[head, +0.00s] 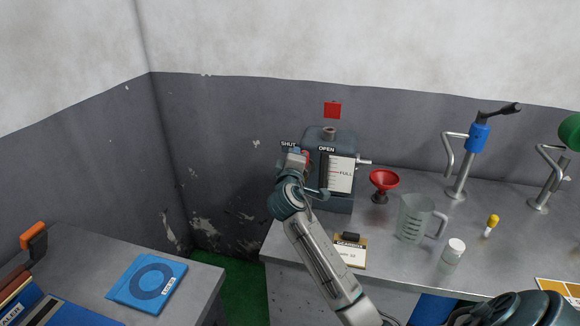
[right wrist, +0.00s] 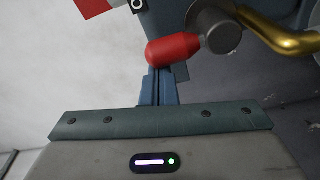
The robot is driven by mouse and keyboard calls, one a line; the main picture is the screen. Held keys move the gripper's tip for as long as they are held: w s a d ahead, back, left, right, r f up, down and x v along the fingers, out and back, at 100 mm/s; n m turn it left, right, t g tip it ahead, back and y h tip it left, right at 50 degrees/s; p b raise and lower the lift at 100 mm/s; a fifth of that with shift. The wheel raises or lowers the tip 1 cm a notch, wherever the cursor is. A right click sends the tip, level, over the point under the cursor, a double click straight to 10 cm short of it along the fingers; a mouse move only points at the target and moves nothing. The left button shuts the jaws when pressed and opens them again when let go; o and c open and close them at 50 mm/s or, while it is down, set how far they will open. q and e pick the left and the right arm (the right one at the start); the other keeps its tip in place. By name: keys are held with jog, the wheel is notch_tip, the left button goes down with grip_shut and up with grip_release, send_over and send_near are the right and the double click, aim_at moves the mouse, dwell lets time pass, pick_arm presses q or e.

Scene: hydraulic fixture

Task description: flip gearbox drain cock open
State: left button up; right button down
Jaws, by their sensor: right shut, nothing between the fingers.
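The gearbox (head: 341,204) is a dark blue-grey box on the metal bench, against the wall. It bears SHUT and OPEN labels and a gauge plate marked FULL (head: 341,173). My right gripper (head: 295,155) is at its left front side, near the SHUT label. In the right wrist view the drain cock's red-tipped lever (right wrist: 172,49) runs from a grey hub (right wrist: 216,27) beside a brass pipe (right wrist: 285,38). My right fingers (right wrist: 158,80) are shut together with nothing between them, their tips right at the red grip; I cannot tell whether they touch it. My left gripper is not in view.
A red funnel (head: 383,181), a clear measuring jug (head: 411,216), a white-capped bottle (head: 454,250) and a card on a clipboard (head: 351,255) stand or lie to the right. A blue hand pump (head: 478,138) stands farther right.

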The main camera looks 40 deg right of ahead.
jog(key=s+m+b, duration=0.1)
jog(key=m+b, duration=0.1)
jog(key=s+d+m+h+b, duration=0.1)
jog(key=m+b, duration=0.1)
jog(key=s+d+m+b, duration=0.1)
jog(key=m+b, duration=0.1)
jog(key=m, duration=0.1)
jog(key=shift+d, duration=0.25)
jog(key=shift+d+b, duration=0.1)
jog(key=shift+b, duration=0.2)
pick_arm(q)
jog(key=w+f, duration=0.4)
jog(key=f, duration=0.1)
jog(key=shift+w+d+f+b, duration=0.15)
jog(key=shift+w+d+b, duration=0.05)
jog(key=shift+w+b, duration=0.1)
pick_arm(e)
jog(key=shift+s+d+f, duration=0.1)
jog(key=shift+s+d, duration=0.1)
jog(key=shift+s, duration=0.1)
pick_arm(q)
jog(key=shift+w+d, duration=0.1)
